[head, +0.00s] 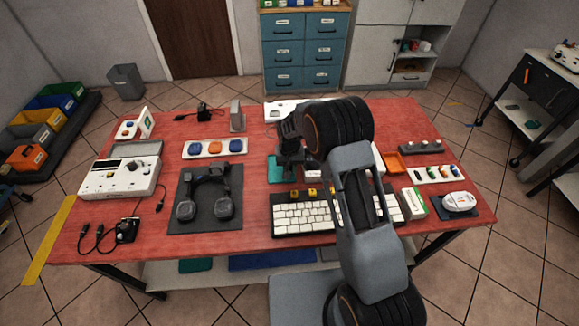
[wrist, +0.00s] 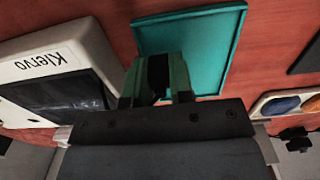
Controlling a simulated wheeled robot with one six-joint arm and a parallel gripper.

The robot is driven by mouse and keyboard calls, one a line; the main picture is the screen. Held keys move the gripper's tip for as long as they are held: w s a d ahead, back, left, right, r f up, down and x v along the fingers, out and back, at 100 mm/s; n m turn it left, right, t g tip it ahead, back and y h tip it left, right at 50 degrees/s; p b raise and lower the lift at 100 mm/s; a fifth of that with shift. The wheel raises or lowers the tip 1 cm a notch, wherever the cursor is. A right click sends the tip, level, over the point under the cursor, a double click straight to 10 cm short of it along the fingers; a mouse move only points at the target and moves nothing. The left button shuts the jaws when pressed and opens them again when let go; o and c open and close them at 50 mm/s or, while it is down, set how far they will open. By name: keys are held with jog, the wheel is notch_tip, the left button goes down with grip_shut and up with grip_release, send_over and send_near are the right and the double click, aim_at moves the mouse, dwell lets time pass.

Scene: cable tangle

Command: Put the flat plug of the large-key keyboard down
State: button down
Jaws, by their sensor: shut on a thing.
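The large-key keyboard (head: 300,216), dark with big white keys, lies at the front of the red table, partly hidden by my arm. My gripper (head: 290,166) is over the teal tray (head: 274,179), behind the keyboard. In the wrist view, my gripper (wrist: 158,82) is shut on a small dark piece (wrist: 158,70), which I take for the flat plug; its shape and cable are hard to make out. The teal tray (wrist: 200,24) shows bare beyond the fingertips. I cannot tell whether the plug touches the tray.
A white Klervo device (wrist: 50,58) with a dark screen is beside the tray in the wrist view. A strip of blue and orange buttons (head: 190,155) and headphones on a dark mat (head: 208,222) lie left of my gripper. An orange tray (head: 397,169) is to the right.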

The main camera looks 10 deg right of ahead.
jog(key=shift+f, duration=0.25)
jog(key=c, duration=1)
grip_release()
jog(key=shift+r, duration=0.1)
jog(key=s+d+r+t+b, duration=0.1)
jog(key=s+d+r, duration=0.1)
jog(key=r, duration=0.7)
jog(key=s+d+r, duration=0.1)
jog(key=s+r, duration=0.2)
jog(key=r, duration=0.7)
jog(key=s+d+r+t, duration=0.1)
jog(key=s+d+r, duration=0.1)
jog(key=s, duration=0.8)
jog(key=s+d+r+t, duration=0.2)
jog(key=s+d, duration=0.3)
jog(key=s, duration=0.5)
jog(key=shift+r, duration=0.15)
jog(key=shift+d, duration=0.1)
